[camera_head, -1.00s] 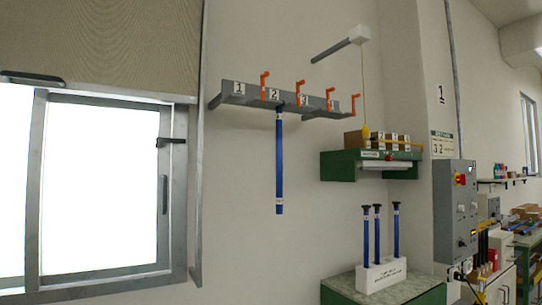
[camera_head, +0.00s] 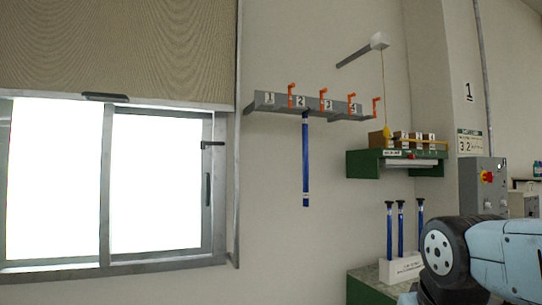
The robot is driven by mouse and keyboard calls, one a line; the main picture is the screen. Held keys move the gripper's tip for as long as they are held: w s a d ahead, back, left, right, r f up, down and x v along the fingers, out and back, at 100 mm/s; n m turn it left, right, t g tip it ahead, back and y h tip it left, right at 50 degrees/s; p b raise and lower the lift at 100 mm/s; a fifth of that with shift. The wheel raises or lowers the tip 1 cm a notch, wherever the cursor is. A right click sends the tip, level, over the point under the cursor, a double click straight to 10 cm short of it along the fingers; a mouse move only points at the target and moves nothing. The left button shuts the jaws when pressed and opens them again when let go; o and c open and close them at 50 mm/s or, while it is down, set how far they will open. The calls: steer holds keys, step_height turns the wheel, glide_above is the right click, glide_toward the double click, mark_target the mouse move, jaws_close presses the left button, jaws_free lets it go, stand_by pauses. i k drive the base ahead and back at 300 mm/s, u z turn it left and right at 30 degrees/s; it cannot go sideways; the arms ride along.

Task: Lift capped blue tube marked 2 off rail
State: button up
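A long blue tube (camera_head: 306,160) hangs upright from the grey wall rail (camera_head: 277,104), under the label marked 2 (camera_head: 301,101). Its top end meets the underside of the rail, and its cap cannot be made out clearly. The rail carries labels 1 to 4 and several orange hooks or latches along it. Part of my arm shows at the lower right, well apart from the tube. My gripper is not in view.
Several blue tubes with black caps (camera_head: 401,230) stand in a white block (camera_head: 401,269) on a cabinet below right. A green shelf (camera_head: 363,165) with boxes juts from the wall. A grey bar with a yellow cord sticks out above it. A window is at left.

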mark_target(306, 175)
steer(key=u, duration=0.2)
steer(key=i, duration=1)
steer(key=z, duration=0.1)
